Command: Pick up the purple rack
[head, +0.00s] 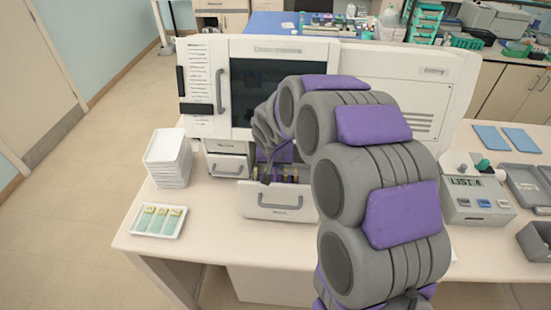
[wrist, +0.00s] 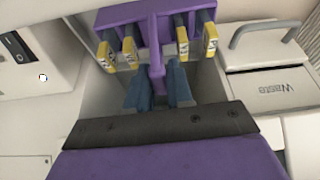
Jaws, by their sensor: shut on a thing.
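The purple rack (wrist: 150,22) shows at the top of the wrist view, with several yellow-labelled slides hanging in it on both sides of a central purple handle. My gripper (wrist: 157,82) is shut on that handle, its two dark blue fingers on either side of it. In the head view my gripper (head: 266,172) reaches down into an open drawer (head: 272,212) at the front of the white machine (head: 205,95). There my arm hides most of the rack, and only bits of purple and yellow labels show. I cannot tell whether the rack touches the drawer floor.
A drawer marked Waste (wrist: 275,88) is beside the rack. A tray of slides (head: 158,221) and a stack of white trays (head: 168,158) stand on the left of the table. A grey device (head: 475,195) and blue pads (head: 505,138) are on the right.

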